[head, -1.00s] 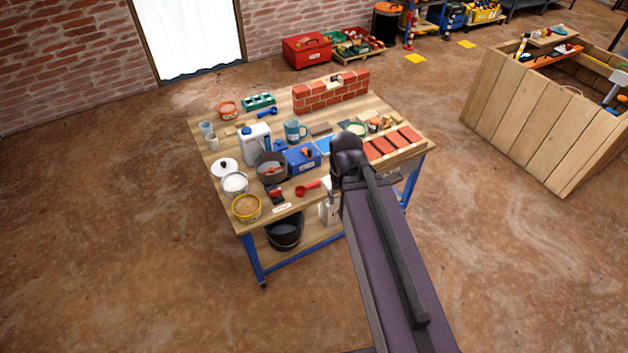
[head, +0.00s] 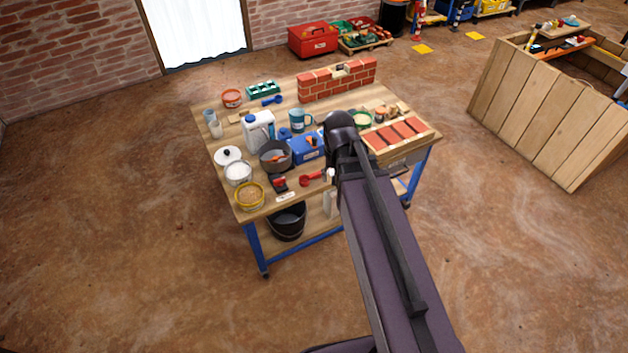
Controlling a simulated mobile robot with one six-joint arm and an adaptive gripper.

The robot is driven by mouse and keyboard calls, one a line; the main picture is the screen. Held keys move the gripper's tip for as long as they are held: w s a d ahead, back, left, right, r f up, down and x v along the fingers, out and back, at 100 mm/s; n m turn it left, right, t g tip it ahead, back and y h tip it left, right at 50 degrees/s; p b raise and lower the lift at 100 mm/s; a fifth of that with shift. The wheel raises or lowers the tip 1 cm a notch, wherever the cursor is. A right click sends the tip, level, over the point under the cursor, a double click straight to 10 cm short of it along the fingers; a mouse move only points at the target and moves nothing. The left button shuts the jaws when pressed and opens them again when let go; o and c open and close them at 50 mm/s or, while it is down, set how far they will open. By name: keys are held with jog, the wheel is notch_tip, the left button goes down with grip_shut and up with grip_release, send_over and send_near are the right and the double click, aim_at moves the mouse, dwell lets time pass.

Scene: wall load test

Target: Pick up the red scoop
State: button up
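The red scoop (head: 308,180) lies near the front edge of the wooden workbench (head: 214,178), its handle toward the right. My dark arm reaches up from the lower right, and its bulky end stands just right of the scoop in the picture. My gripper's fingers are hidden behind the arm, so I cannot tell whether they are open or shut. The scoop appears to lie on the bench top, apart from my arm.
Close to the scoop are a dark pot (head: 275,156), a blue box (head: 308,149), a white tub (head: 238,173) and a yellow tub (head: 249,195). A brick tray (head: 398,155) stands right of my arm. A small brick wall (head: 337,80) stands at the back. Open floor surrounds the bench.

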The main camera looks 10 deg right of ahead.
aim_at(318, 173)
jog(key=w+f+m+b, duration=0.6)
jog(key=w, duration=0.6)
jog(key=w+f+m+b, duration=0.6)
jog(key=w+f, duration=0.1)
jog(key=w, duration=0.6)
jog(key=shift+w, duration=0.15)
jog(key=shift+a+f, duration=0.1)
jog(key=shift+f, duration=0.05)
notch_tip(318, 173, down, 8)
jog(key=b, duration=0.8)
jog(key=shift+f+b, duration=0.2)
jog(key=shift+b, duration=0.1)
jog(key=shift+f+b, duration=2.6)
jog(key=shift+s, duration=0.2)
